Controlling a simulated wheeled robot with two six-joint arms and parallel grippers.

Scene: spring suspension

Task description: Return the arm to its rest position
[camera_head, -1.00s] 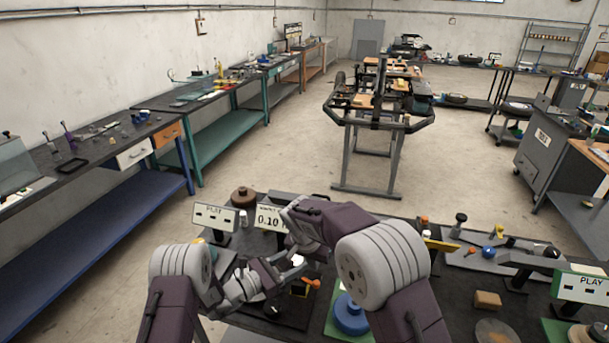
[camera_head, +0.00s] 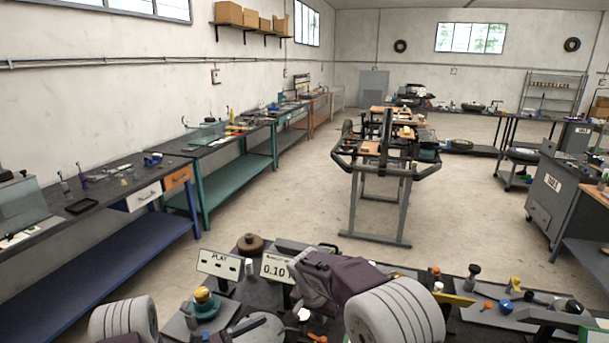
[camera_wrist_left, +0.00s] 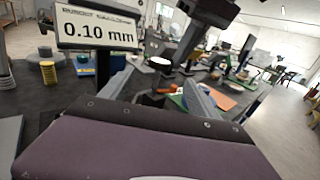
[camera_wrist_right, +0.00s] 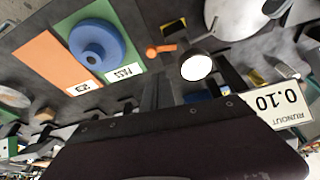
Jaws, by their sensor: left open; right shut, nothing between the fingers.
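My right arm (camera_head: 345,270) reaches in at the bottom of the head view, beside a display reading 0.10 (camera_head: 275,268). Its gripper is mostly hidden behind the arm there. In the right wrist view my right gripper (camera_wrist_right: 157,88) has its fingers together with nothing between them, above the dark bench. My left arm (camera_head: 125,320) shows only at the bottom left of the head view. In the left wrist view my left gripper (camera_wrist_left: 160,92) is open and empty, with its fingers apart, near the 0.10 mm display (camera_wrist_left: 98,30).
A blue round part (camera_wrist_right: 97,45) lies on a green card beside an orange card (camera_wrist_right: 50,62). A lamp-like round head (camera_wrist_right: 196,66) is close to the right gripper. A PLAY sign (camera_head: 220,264) and a yellow-topped part (camera_head: 203,297) stand on the bench. Open floor lies beyond.

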